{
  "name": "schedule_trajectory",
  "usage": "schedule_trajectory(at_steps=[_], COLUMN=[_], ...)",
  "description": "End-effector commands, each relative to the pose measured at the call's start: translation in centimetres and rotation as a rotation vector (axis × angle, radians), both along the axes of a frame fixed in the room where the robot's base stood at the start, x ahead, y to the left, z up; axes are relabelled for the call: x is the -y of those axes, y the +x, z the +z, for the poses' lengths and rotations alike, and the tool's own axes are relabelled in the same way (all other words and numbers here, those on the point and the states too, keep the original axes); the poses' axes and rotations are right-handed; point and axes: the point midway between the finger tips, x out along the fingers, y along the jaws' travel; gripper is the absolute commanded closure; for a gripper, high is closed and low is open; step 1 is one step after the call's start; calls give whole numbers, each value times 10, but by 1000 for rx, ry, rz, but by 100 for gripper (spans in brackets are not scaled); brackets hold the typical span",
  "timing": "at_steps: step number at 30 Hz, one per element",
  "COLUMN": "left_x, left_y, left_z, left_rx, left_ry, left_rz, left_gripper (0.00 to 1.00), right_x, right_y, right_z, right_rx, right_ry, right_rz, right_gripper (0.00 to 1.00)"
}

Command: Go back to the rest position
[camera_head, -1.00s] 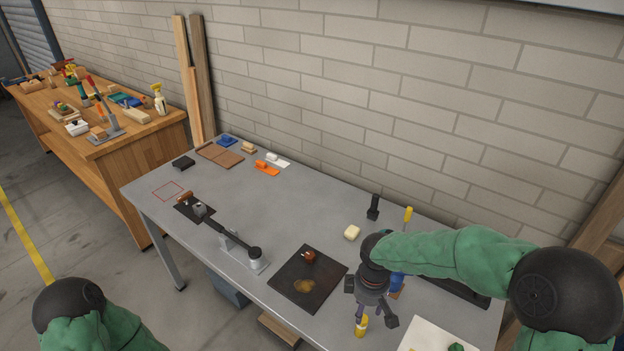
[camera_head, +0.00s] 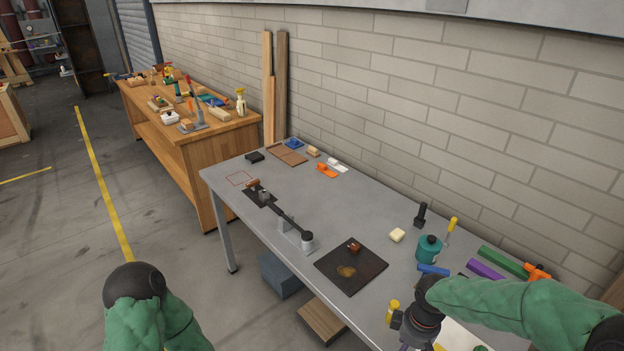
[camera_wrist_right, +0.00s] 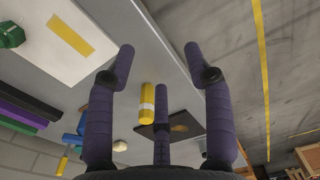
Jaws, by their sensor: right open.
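My right gripper (camera_head: 412,334) is at the lower edge of the head view, over the front right of the grey table (camera_head: 365,185). Its fingertips are partly cut off there. In the right wrist view the three purple fingers of the right gripper (camera_wrist_right: 159,62) are spread, with nothing between them. A yellow cylinder with a pale band (camera_wrist_right: 147,100) shows beyond the fingers; it also shows beside the gripper in the head view (camera_head: 392,309). My left arm shows at the lower left over the floor, but its gripper is out of the picture.
A teal canister (camera_head: 428,250), a pale block (camera_head: 397,235) and a purple bar (camera_head: 484,268) are near the right arm. A wooden bench (camera_head: 218,150) stands behind.

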Motion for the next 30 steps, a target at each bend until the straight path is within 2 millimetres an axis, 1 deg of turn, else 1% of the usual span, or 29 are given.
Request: schedule_trajectory(at_steps=[1,8,14,17,21,23,27,30], left_x=[0,0,0,0,0,0,0,0], left_y=[1,1,1,1,1,1,1,1], left_z=[-1,-4,-7,-10,-14,-16,-20,-23], left_rx=[3,2,2,2,2,2,2,2], left_ry=[1,0,0,0,0,0,0,0], left_rz=[1,1,1,1,1,1,1,1], left_gripper=[60,60,60,60,60,60,60,60], right_x=[-4,-22,-44,-59,-84,-93,-113,-123], right_y=[-1,-3,-8,-14,-26,-33,-51,-66], right_z=[-8,-35,-68,-92,-132,-148,-185,-209], right_rx=[-8,-14,-29,-41,-63,-74,-98,-113], right_ry=[11,67,133,177,245,269,311,328], right_rz=[-6,-53,-124,-180,-299,-356,-494,-598], right_gripper=[48,48,48,48,48,48,48,48])
